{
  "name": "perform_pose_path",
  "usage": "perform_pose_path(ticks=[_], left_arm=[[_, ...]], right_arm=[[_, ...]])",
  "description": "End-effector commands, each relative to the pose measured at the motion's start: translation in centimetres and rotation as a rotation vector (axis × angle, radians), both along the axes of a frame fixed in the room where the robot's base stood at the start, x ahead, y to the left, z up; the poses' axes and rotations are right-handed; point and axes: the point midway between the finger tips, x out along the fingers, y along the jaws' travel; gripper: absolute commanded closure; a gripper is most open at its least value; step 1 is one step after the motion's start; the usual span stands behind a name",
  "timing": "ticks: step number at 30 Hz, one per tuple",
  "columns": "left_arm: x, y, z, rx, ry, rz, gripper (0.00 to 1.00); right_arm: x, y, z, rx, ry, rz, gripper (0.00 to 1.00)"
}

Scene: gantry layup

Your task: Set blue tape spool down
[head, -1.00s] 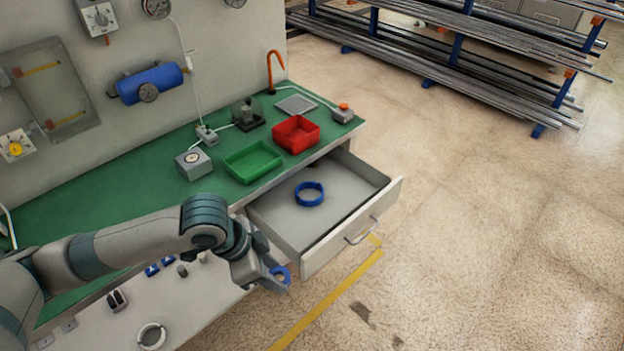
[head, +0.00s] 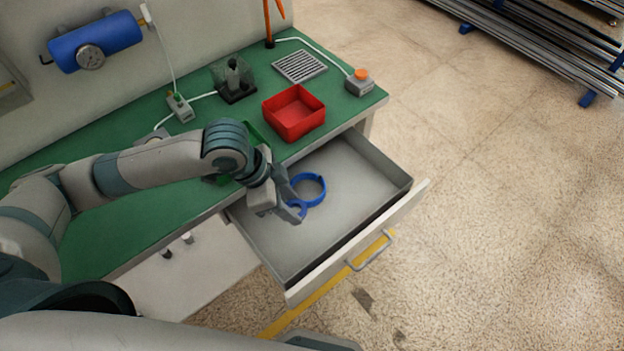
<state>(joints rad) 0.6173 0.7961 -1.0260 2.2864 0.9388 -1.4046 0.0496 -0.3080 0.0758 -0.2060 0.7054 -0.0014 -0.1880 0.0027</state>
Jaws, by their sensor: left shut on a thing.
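My left gripper (head: 290,205) is shut on a blue tape spool (head: 299,206), a small blue ring partly hidden by the fingers. It holds the spool over the left part of the open drawer (head: 350,215); the height above the drawer floor is hard to tell. My right gripper is not in view.
A red tray (head: 294,113) stands on the green bench (head: 330,82) behind the drawer. A green tray is mostly hidden by my left arm. The drawer's right and front parts are empty. A grey box with an orange button (head: 359,83) stands at the bench's right end.

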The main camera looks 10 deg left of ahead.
Motion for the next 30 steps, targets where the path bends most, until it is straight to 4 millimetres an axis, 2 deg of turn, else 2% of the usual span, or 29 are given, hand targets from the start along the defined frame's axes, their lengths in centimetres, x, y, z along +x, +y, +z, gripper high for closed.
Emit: perform_pose_path(ticks=[14,17,24,30], left_arm=[[0.0,0.0,-0.4,0.0,0.001,0.001,0.82],[0.0,0.0,-1.3,0.001,0.003,0.002,0.82],[-0.1,0.1,-4.8,0.002,0.004,0.001,0.82],[0.0,0.0,-6.3,0.0,0.001,0.0,0.82]], right_arm=[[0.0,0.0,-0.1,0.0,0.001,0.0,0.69],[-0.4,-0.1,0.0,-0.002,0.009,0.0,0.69],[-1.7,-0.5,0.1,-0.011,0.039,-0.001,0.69],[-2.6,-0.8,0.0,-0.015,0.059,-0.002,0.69]])
